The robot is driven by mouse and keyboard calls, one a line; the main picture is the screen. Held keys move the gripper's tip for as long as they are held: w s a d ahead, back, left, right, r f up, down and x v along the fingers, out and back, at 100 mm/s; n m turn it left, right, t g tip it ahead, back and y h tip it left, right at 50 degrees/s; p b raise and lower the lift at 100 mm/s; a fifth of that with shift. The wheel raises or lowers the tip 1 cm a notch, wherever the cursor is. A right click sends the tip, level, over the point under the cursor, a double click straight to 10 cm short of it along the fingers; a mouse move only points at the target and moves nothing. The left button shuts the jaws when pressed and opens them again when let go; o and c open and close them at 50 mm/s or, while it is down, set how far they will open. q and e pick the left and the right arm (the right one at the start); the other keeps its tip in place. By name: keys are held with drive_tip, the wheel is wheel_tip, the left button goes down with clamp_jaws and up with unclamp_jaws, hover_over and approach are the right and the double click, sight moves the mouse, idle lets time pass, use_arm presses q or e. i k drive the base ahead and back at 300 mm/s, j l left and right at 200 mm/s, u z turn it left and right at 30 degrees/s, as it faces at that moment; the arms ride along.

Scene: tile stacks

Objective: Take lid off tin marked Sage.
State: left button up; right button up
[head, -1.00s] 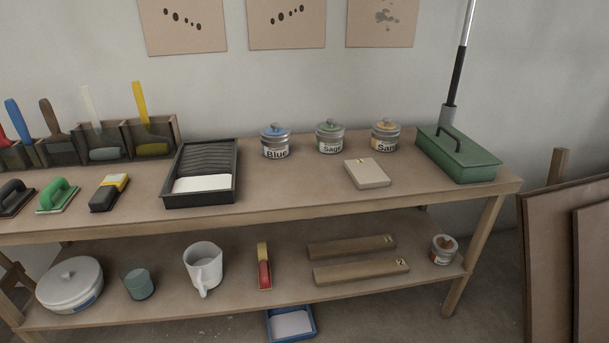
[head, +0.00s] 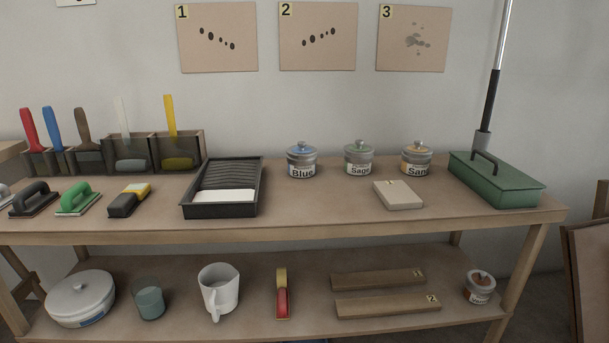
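The tin marked Sage (head: 359,163) stands upright on the upper shelf of the bench, toward the back. Its green lid (head: 358,146) with a small knob is on it. It stands between the tin marked Blue (head: 302,166) on its left and a tin with an orange lid (head: 416,163) on its right, whose label reads "San" as far as I can see. Neither of my grippers shows in the head view.
A pale block (head: 398,195) lies in front of the Sage and orange-lidded tins. A black roller tray (head: 222,209) is to the left, a green toolbox (head: 497,183) to the right. The lower shelf holds a white jug (head: 218,290) and planks (head: 388,305).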

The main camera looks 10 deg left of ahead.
sight(359, 147)
drive_tip(key=i+l+u, duration=0.1)
drive_tip(key=l, duration=0.3)
drive_tip(key=i+l+u, duration=0.1)
drive_tip(key=l, duration=0.3)
drive_tip(key=i+l+u, duration=0.1)
drive_tip(key=i+l, duration=0.15)
drive_tip(key=l, duration=0.2)
drive_tip(key=i+l+u, duration=0.1)
drive_tip(key=l, duration=0.3)
drive_tip(key=i+l+u, duration=0.1)
drive_tip(key=l, duration=0.35)
